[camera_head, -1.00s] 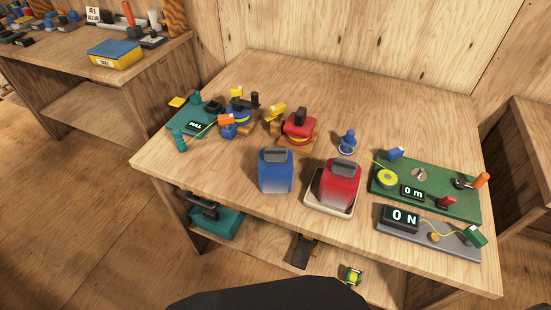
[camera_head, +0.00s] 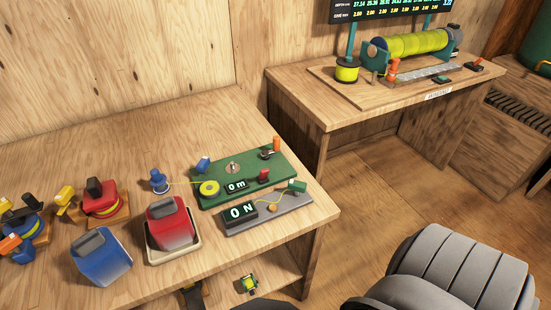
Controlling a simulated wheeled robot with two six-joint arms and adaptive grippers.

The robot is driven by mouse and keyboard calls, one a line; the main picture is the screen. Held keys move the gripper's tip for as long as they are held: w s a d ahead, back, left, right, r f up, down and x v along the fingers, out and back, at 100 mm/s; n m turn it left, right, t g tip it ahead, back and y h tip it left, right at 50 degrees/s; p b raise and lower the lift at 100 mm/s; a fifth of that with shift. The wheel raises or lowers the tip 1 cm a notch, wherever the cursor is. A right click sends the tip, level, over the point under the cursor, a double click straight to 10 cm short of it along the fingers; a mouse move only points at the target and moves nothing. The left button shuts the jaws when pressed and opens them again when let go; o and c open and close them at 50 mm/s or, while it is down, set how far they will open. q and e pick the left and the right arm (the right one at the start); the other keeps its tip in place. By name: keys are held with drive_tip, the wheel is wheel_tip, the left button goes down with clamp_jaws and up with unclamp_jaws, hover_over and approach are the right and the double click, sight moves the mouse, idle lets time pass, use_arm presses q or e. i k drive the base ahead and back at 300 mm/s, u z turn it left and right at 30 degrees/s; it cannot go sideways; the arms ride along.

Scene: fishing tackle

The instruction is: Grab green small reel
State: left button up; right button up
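A small green and yellow reel (camera_head: 247,284) sits low at the front, on the shelf under the bench top. It is small in the picture, and its details are hard to tell. Neither of my grippers shows in the head view, so their distance to the reel and their state cannot be seen.
The bench (camera_head: 130,205) holds a blue canister (camera_head: 102,262), a red canister (camera_head: 172,228) in a tray, a red reel (camera_head: 101,199), a green board (camera_head: 240,175) and a grey scale (camera_head: 268,215). Another bench (camera_head: 345,105) stands back right, with open floor between.

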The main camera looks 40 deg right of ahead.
sight(249, 282)
drive_tip(key=z, duration=1.25)
drive_tip(key=k, duration=0.35)
drive_tip(key=z, duration=1.7)
drive_tip(key=i, duration=2.3)
drive_tip(key=u, duration=3.55)
drive_tip(key=i, duration=0.5)
drive_tip(key=z, duration=0.05)
